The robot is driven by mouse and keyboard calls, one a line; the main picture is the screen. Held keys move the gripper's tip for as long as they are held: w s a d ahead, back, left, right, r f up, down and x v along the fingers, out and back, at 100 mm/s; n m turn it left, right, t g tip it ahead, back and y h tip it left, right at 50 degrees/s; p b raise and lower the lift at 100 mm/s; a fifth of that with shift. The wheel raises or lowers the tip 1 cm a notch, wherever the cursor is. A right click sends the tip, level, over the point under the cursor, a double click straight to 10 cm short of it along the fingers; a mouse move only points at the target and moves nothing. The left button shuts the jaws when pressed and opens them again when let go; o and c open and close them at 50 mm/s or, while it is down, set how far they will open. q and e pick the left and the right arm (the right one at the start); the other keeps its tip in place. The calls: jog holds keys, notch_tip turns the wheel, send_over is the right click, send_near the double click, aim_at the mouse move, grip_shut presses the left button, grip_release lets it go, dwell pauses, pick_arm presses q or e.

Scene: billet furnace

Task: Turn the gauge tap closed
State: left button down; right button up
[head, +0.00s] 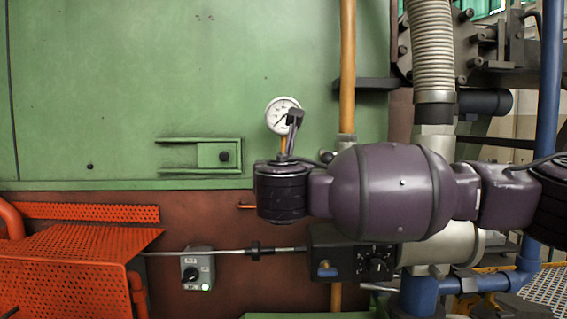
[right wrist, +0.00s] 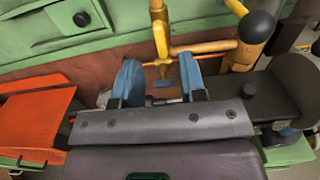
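The round white pressure gauge (head: 283,115) is on a yellow pipe against the green wall in the head view. My right gripper (right wrist: 159,78) is open, with one blue finger on each side of the pipe and handle. A gap shows beside each finger; I cannot tell if either touches. In the head view my right wrist hides the tap and fingers. My left gripper is not in view.
An orange perforated guard (head: 80,255) stands at lower left. A grey switch box (head: 197,270) with a green light is right of it. A dark box with a knob (head: 378,268) sits below my right forearm. A thick yellow pipe (head: 347,65) and ribbed hose (head: 433,50) rise nearby.

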jog(key=w+p, duration=0.1)
jog(key=w, duration=0.5)
jog(key=shift+w+p, duration=0.35)
jog(key=shift+w, duration=0.05)
grip_shut()
